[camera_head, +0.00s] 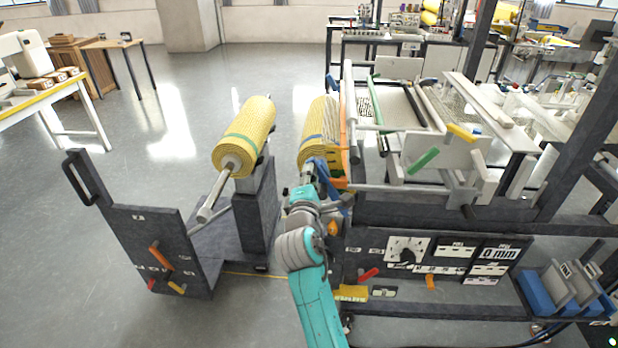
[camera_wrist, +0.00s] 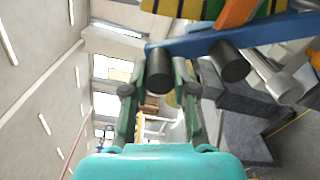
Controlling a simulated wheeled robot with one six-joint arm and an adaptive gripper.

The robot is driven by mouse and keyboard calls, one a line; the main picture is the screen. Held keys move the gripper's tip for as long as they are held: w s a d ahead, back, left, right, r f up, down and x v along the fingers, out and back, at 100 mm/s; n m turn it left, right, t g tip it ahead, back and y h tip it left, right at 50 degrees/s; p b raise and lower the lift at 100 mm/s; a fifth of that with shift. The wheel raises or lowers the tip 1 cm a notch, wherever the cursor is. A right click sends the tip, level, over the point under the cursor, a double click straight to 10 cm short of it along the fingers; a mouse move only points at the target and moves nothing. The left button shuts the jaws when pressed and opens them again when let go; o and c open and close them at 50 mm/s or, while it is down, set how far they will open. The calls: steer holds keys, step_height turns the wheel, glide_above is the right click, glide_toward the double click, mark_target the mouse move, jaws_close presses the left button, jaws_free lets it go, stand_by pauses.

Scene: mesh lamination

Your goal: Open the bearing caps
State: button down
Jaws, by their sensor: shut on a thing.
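My gripper (camera_wrist: 158,92) is at the near end of the yellow mesh roll on the machine. In the wrist view its two green fingers are on either side of a dark cylindrical knob (camera_wrist: 158,72) and shut on it. The knob sits at the end of a blue bar (camera_wrist: 196,42), which looks like a bearing cap. A second dark cylinder (camera_wrist: 230,62) is farther along the bar. In the head view the blue part (camera_head: 321,172) is beside the roll (camera_head: 317,140), partly hidden by my wrist.
An upright cart (camera_head: 150,245) carries another yellow roll (camera_head: 246,135) on a shaft, left of my arm. The laminating machine (camera_head: 430,150), with green and yellow handles, is on the right. A control panel (camera_head: 440,262) is below it. The floor at left is open.

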steer(key=c, duration=1)
jaws_free()
steer(key=shift+r, duration=0.15)
steer(key=shift+o, duration=0.4)
steer(key=s, duration=1.2)
steer(key=shift+a, duration=0.2)
